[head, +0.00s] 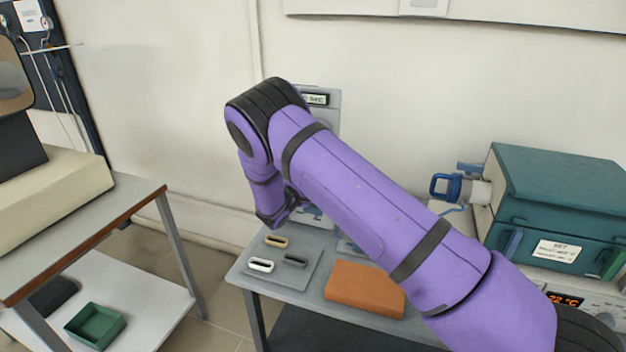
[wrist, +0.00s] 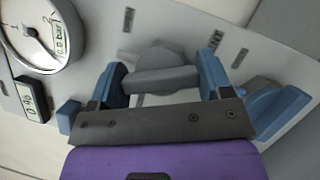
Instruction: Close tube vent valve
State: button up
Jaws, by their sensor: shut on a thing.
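A grey valve handle (wrist: 165,80), with a rounded hub behind it, sits on a pale panel (wrist: 180,25) in the wrist view. My gripper (wrist: 161,72) has its two blue fingers on either end of this handle and is shut on it. The handle lies nearly level across the wrist picture, slightly tilted. In the head view the panel (head: 325,118) stands upright at the back of the table. My arm hides the valve there, and my gripper is mostly hidden too.
A round gauge (wrist: 40,35) and a small display (wrist: 32,100) are left of the handle in the wrist view. A blue part (wrist: 277,108) lies right. Small ring-shaped pieces sit on a grey mat (head: 292,280), beside an orange block (head: 365,289). A teal furnace (head: 560,200) stands right.

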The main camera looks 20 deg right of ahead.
jog(key=n+t, duration=0.1)
jog(key=n, duration=0.3)
jog(key=n+t, duration=0.2)
jog(key=n, duration=0.2)
jog(key=n+t+y, duration=0.1)
jog(key=n+t, duration=0.1)
jog(key=n, duration=0.2)
jog(key=n+t+y, duration=0.2)
jog(key=n, duration=0.3)
jog(key=shift+f, duration=0.1)
jog(key=shift+n, duration=0.3)
jog(key=o, duration=0.9)
jog(key=v, duration=1.1)
jog(key=shift+r, duration=0.25)
